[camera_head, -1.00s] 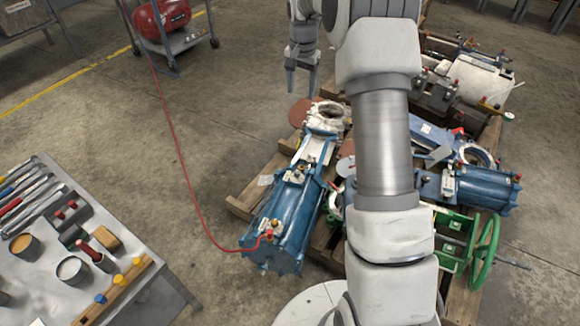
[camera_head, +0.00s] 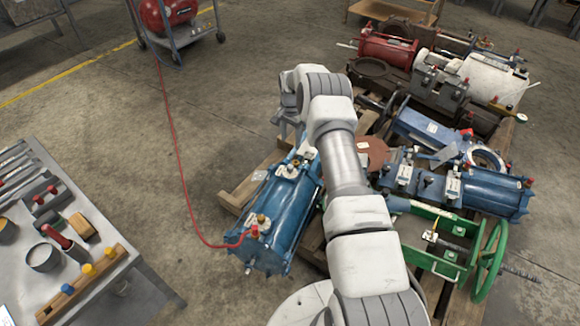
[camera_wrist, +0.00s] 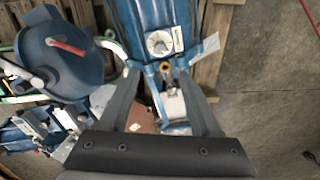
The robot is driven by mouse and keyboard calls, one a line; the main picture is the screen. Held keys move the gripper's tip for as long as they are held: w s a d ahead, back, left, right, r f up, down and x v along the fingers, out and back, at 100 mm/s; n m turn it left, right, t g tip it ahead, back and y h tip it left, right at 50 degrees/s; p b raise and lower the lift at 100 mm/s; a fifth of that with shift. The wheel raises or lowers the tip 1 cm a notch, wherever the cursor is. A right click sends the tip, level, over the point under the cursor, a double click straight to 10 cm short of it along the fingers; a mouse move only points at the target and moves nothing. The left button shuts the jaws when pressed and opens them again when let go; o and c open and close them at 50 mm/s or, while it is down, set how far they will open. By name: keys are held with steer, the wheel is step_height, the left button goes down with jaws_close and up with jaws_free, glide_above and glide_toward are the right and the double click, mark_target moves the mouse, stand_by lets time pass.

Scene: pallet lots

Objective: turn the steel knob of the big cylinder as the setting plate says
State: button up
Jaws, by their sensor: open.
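The big blue cylinder (camera_head: 281,205) lies on the near left side of the pallet, with a red hose at its near end. In the wrist view its blue body (camera_wrist: 128,22) fills the top middle. A round steel knob (camera_wrist: 159,43) sits on it beside a small pale plate (camera_wrist: 178,39); the plate's marking is too small to read. My gripper (camera_wrist: 158,76) is open and empty, its two fingers apart above the cylinder, with the knob just beyond the fingertips. In the head view my gripper (camera_head: 289,130) hangs over the cylinder's far part, partly hidden by my wrist.
The red hose (camera_head: 178,165) crosses the floor to a cart (camera_head: 180,40). A tool bench (camera_head: 75,260) stands at left.

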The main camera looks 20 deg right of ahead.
mark_target(291, 166)
step_height(291, 166, down, 14)
steer(key=b, duration=0.4)
steer(key=shift+r, duration=0.15)
jaws_close()
